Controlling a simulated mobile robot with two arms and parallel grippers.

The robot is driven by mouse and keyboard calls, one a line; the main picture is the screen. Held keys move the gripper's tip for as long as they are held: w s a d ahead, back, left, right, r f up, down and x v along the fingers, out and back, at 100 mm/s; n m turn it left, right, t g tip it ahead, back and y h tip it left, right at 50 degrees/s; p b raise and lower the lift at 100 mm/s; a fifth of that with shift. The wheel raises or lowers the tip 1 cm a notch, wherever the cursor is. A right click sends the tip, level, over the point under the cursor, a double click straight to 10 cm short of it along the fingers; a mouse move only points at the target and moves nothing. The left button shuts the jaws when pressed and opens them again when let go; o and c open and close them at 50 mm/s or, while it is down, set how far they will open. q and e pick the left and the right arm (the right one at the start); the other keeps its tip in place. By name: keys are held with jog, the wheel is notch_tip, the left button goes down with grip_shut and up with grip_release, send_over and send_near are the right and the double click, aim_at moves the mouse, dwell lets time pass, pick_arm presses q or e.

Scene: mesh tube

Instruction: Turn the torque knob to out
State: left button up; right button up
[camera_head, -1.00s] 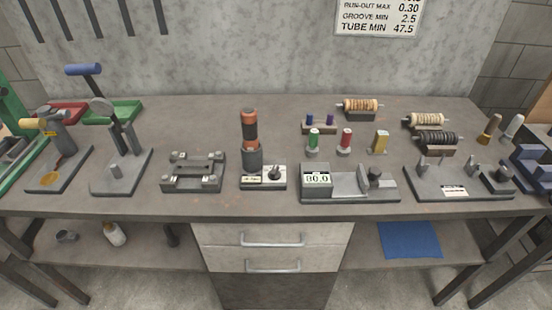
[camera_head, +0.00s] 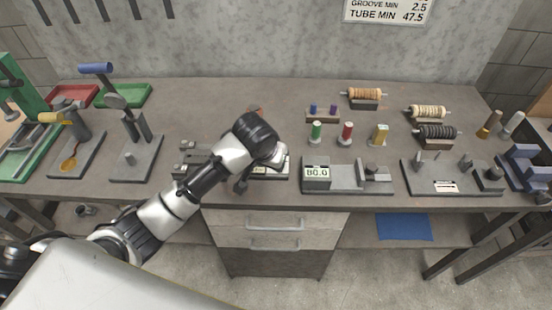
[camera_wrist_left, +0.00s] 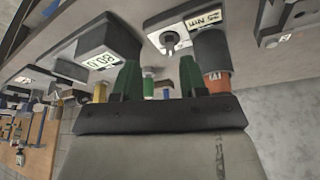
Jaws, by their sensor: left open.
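The torque unit (camera_head: 282,170) is on the bench, mostly hidden behind my left arm in the head view. In the left wrist view, which is upside down, its light plate (camera_wrist_left: 160,20) carries a "25 Nm" label (camera_wrist_left: 203,20), a dark torque knob (camera_wrist_left: 168,40) and a thick grey cylinder with an orange band (camera_wrist_left: 212,60). The knob's setting is not readable. My left gripper (camera_wrist_left: 158,77) is open and empty, its two dark green fingers apart. In that view the knob appears beyond the gap between the fingers, not touching them. My right gripper is not in view.
A gauge block reading 80.0 (camera_head: 317,175) stands just right of the torque unit. A grey fixture (camera_head: 195,160) is close on the left, partly behind my arm. The bench's front edge is close below.

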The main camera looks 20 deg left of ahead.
pick_arm(q)
jog(key=w+f, duration=0.4)
jog(key=f, duration=0.1)
jog(key=w+f+p, duration=0.1)
jog(key=w+f, duration=0.1)
jog(key=f, duration=0.1)
jog(key=shift+w+a, duration=0.1)
jog(key=shift+a, duration=0.2)
grip_shut()
